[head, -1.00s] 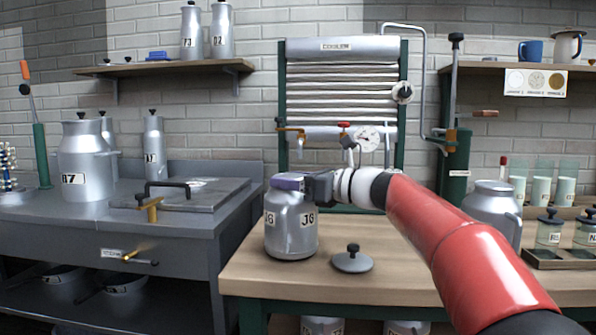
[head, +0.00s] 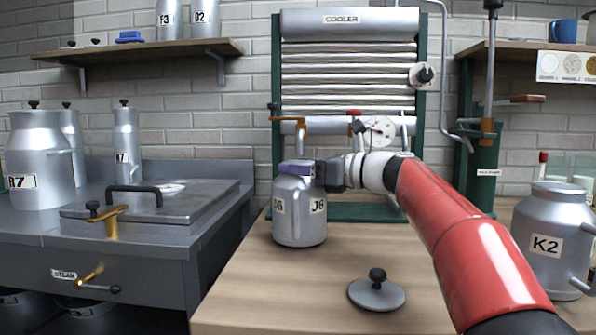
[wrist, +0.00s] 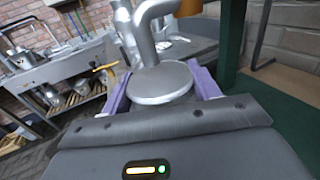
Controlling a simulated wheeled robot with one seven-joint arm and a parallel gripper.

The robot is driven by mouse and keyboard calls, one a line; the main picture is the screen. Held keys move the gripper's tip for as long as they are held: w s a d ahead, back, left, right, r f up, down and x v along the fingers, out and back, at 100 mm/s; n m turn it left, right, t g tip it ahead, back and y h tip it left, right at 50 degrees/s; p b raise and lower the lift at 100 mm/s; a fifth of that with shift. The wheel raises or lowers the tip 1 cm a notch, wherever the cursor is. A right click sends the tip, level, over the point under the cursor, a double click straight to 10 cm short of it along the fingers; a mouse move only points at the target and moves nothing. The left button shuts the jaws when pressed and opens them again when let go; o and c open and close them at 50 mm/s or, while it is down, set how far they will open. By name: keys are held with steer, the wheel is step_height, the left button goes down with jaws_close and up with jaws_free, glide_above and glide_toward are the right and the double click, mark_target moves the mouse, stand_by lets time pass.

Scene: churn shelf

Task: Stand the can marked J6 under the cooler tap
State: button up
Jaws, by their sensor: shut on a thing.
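The silver can marked J6 (head: 299,222) is upright at the back left of the wooden table. My gripper (head: 297,168) is shut on its neck, with purple fingers on both sides. In the wrist view the can's round grey top (wrist: 162,84) sits between the fingers (wrist: 162,90). The cooler tap (head: 300,133) has a brass body and hangs just above the can in the head view. In the wrist view a silver spout (wrist: 144,40) comes down at the far edge of the can's top. I cannot tell whether the can's base touches the table.
A loose lid (head: 376,293) with a black knob lies on the table in front. Can K2 (head: 546,245) stands at the right. The cooler (head: 348,70) with its gauge (head: 379,130) rises behind. A steel counter (head: 120,245) is at the left. The table's front left is clear.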

steer(key=shift+s+f+b, duration=0.1)
steer(key=shift+f+b, duration=0.15)
steer(key=shift+b, duration=0.1)
steer(key=o, duration=1.7)
steer(key=shift+c, duration=0.2)
steer(key=v, duration=1.2)
